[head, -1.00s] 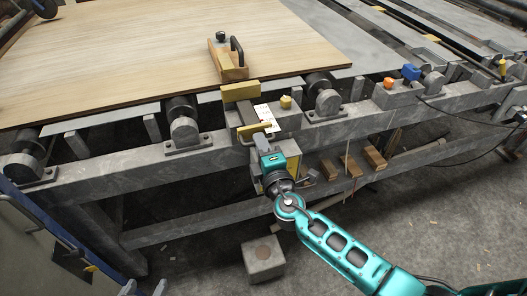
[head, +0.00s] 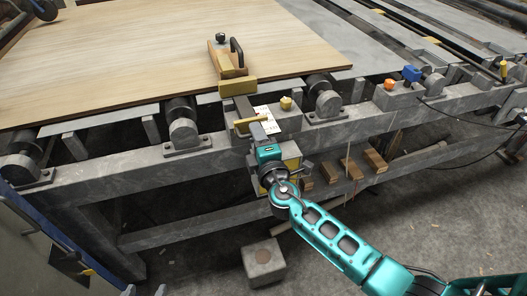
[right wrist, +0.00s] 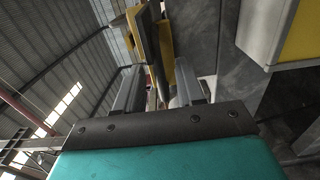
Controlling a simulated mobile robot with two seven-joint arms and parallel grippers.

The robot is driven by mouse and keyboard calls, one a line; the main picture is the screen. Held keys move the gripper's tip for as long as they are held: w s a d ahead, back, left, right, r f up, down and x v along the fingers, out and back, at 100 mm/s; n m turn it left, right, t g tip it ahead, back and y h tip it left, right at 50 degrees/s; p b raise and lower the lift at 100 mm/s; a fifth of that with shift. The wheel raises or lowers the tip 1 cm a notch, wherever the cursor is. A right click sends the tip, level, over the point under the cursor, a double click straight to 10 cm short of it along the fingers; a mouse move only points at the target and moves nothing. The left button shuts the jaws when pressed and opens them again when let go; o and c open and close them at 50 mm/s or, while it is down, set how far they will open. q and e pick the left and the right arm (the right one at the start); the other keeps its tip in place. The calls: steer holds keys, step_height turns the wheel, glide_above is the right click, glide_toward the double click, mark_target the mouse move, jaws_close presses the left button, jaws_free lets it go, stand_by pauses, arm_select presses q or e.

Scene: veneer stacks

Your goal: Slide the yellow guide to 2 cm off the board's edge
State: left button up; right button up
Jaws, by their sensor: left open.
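The yellow guide shows as a yellow pad (head: 238,87) at the front end of a dark bar, with a yellow crosspiece (head: 252,121) at its near end. The pad is close to the near edge of the pale wooden board (head: 130,60); the exact gap is too small to tell. My right gripper (head: 257,131) is at the crosspiece. In the right wrist view its two fingers (right wrist: 158,85) stand apart, with yellow and grey parts beyond and between them; whether they grip is unclear. My left gripper (head: 145,291) is open and empty at the bottom edge.
A wooden block with a black handle (head: 230,62) sits at the board's edge just behind the pad. A white scale label (head: 265,115) and a yellow knob (head: 286,103) are beside the bar. Rollers (head: 183,128) line the grey frame. A concrete block (head: 264,262) stands on the floor.

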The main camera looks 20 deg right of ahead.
steer(key=shift+s, duration=0.1)
steer(key=s, duration=0.7)
steer(key=shift+d, duration=0.15)
steer(key=shift+w, duration=0.1)
stand_by(0.4)
steer(key=s+d+f+m+g+p, duration=0.1)
steer(key=s+d+f+m+g, duration=0.1)
steer(key=s+f+m, duration=0.3)
steer(key=s+d+f+m+g+y+p, duration=0.1)
steer(key=s+f+m+g, duration=0.4)
steer(key=s+m, duration=0.5)
steer(key=s+d+f, duration=0.1)
steer(key=s, duration=0.2)
steer(key=shift+s+m, duration=0.4)
